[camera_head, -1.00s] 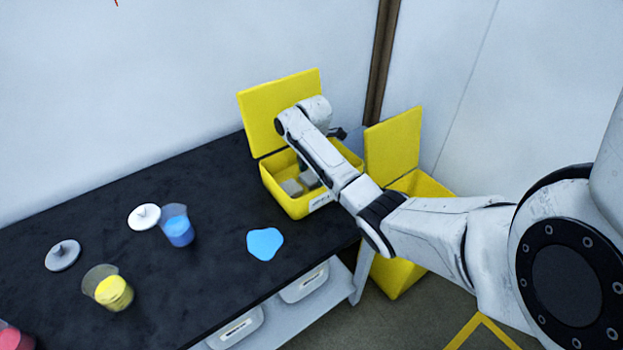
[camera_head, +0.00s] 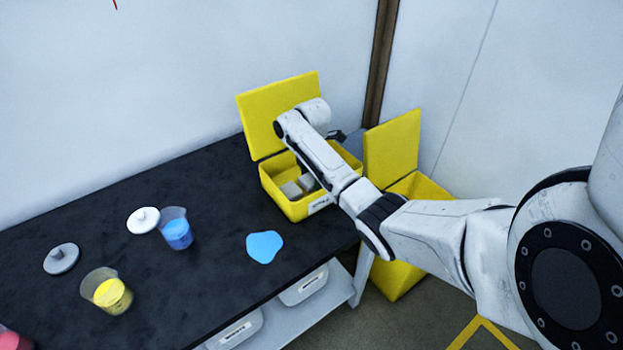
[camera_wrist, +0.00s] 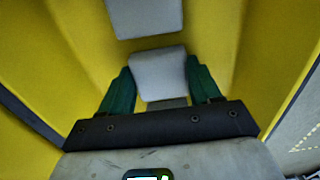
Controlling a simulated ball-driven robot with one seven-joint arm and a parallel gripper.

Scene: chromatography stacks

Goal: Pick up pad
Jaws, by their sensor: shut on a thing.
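A grey pad (camera_wrist: 158,76) is between the green fingers of my gripper (camera_wrist: 160,82) in the wrist view, inside the yellow box. My gripper is shut on this pad. A second grey pad (camera_wrist: 146,17) lies just beyond it in the same box. In the head view, the open yellow box (camera_head: 290,207) stands on the black table, with grey pads (camera_head: 291,190) inside. My arm reaches over the box and hides the gripper and part of the inside there.
A blue spill (camera_head: 264,246) lies on the black table (camera_head: 130,220) in front of the box. A blue beaker (camera_head: 177,232), a yellow beaker (camera_head: 110,293) and two lids stand to the left. A second open yellow bin (camera_head: 398,280) stands right of the table.

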